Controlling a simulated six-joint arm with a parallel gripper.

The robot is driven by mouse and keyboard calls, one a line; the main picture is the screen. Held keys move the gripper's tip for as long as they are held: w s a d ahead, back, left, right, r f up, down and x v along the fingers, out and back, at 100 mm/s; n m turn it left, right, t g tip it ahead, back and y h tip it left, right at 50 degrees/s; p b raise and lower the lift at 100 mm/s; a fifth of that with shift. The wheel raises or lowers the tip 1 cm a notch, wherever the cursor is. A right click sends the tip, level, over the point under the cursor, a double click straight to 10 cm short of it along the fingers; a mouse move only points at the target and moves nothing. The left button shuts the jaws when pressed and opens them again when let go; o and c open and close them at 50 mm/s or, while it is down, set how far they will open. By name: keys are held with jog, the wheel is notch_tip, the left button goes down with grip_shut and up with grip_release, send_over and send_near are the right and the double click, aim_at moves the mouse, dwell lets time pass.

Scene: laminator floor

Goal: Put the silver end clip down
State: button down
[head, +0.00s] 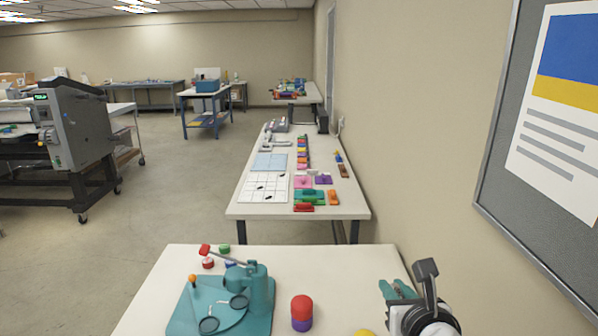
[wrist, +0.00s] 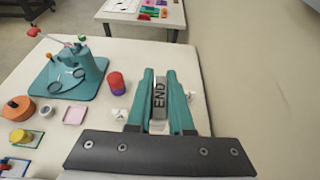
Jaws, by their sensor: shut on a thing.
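The silver end clip (wrist: 159,96) is a narrow grey block with dark letters "END" on its face. In the wrist view it sits between the two teal fingers of my gripper (wrist: 160,76), which is shut on it. The clip is over the right part of the white table (wrist: 112,62). I cannot tell whether its lower end touches the tabletop. In the head view my gripper (head: 398,290) shows at the bottom right, near the table's right edge and the wall. I cannot make out the clip clearly there.
A teal press (head: 258,300) stands left on the near table. A red and purple stack (head: 301,312) stands between it and my gripper. A pink tray (wrist: 75,114) and an orange round piece (wrist: 17,109) lie farther left. Another table (head: 262,211) with coloured pieces stands beyond.

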jog(key=shift+s+d+r, duration=0.3)
jog(key=shift+r, duration=0.15)
jog(key=shift+s+r, duration=0.1)
jog(key=shift+r, duration=0.25)
notch_tip(320, 180, up, 3)
jog(key=shift+r, duration=0.1)
jog(key=w+d+m+g+h, duration=0.1)
jog(key=w+d+m+h, duration=0.15)
jog(key=w, duration=0.95)
jog(key=w+d+m+h, duration=0.2)
jog(key=w+d+h, duration=0.15)
jog(key=w, duration=0.75)
send_over(343, 303)
jog(key=shift+y, duration=0.3)
notch_tip(343, 303, down, 32)
jog(key=shift+s+d+r, duration=0.1)
jog(key=shift+f, duration=2.05)
